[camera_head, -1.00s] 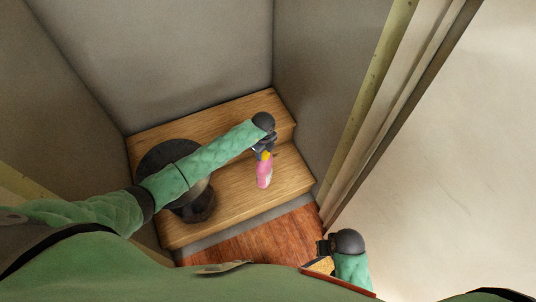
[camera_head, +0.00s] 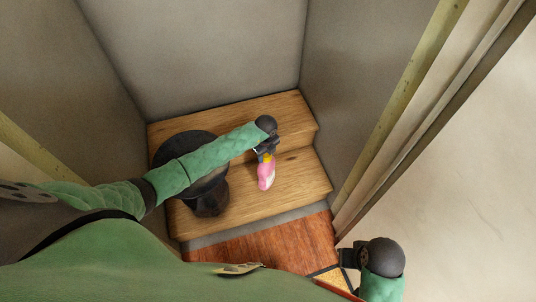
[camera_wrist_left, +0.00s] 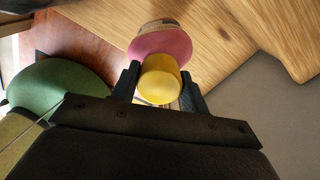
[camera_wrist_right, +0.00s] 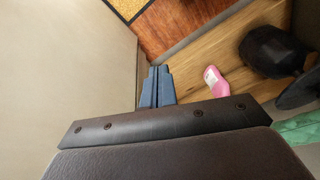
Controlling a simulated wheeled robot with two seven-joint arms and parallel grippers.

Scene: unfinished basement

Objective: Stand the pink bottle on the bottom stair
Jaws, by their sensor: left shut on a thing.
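The pink bottle (camera_head: 266,175) has a yellow cap (camera_wrist_left: 160,78). It hangs or stands roughly upright over the bottom stair (camera_head: 305,185), cap up. I cannot tell whether its base touches the wood. My left gripper (camera_head: 267,153) is shut on the bottle at its cap, with one finger on each side in the left wrist view. The bottle also shows against the stair in the right wrist view (camera_wrist_right: 214,80). My right gripper (camera_wrist_right: 157,85) is shut and empty, with its fingers together, low and to the right of the stairs in the head view.
A black round-topped object (camera_head: 209,200) stands on the bottom stair left of the bottle, partly behind my left arm. A second wooden stair (camera_head: 285,112) rises behind. Grey walls (camera_head: 360,80) close in the sides and back. Reddish wood floor (camera_head: 285,240) lies in front.

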